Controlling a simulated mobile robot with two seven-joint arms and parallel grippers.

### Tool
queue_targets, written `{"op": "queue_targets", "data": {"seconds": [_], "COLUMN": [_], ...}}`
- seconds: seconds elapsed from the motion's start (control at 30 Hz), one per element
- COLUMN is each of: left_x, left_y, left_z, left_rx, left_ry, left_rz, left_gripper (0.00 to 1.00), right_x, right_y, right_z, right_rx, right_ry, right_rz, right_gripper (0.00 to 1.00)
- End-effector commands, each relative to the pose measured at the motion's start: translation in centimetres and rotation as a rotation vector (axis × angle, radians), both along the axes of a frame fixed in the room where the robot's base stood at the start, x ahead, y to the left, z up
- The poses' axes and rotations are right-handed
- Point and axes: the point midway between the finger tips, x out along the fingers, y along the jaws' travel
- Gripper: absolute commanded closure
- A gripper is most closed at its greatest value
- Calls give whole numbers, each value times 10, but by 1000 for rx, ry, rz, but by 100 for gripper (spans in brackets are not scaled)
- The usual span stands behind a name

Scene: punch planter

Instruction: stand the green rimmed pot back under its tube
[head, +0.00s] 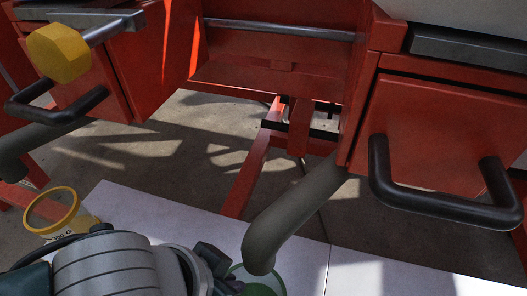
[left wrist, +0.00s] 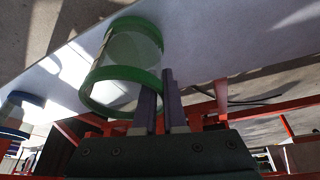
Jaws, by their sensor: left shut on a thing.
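The green rimmed pot (head: 262,285) is clear-walled and shows at the bottom of the head view, partly cut off by the frame. In the left wrist view the pot (left wrist: 122,70) shows both green rims and looks tilted. My left gripper (head: 232,284) is shut on the pot's wall, and its two fingers (left wrist: 160,88) show close together at the wall. A thick grey-green tube (head: 295,212) slopes down, and its lower end overlaps the pot in the head view. I cannot tell whether that end is over the opening. My right gripper is not in view.
A yellow rimmed pot (head: 78,222) stands at the left by a second tube (head: 38,138). A blue rimmed thing (left wrist: 18,112) shows in the left wrist view. The white board (head: 385,275) is clear at right. Red frames with dark handles (head: 440,205) stand behind.

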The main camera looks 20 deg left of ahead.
Motion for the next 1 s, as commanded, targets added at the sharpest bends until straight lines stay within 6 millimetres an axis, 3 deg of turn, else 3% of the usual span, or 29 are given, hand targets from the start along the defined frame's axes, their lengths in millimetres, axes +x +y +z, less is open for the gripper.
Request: {"op": "queue_targets", "data": {"seconds": [0.1, 0.53, 0.57, 0.8, 1.0], "left_x": [20, 16, 15, 15, 15], "left_y": [-9, -6, -6, -6, -6], "left_z": [-3, -5, -5, -4, -5], "left_rx": [-1, 1, 1, 1, 1], "left_ry": [-5, 0, 0, 0, 0], "left_rz": [-1, 0, 0, -1, -1], "left_gripper": [100, 100, 89, 62, 61], "right_x": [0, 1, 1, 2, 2], "right_y": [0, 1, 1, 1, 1], "right_z": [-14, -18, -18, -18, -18], "right_rx": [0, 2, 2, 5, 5], "right_ry": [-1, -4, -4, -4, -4], "right_rz": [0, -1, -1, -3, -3], "right_gripper": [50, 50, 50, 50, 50]}}
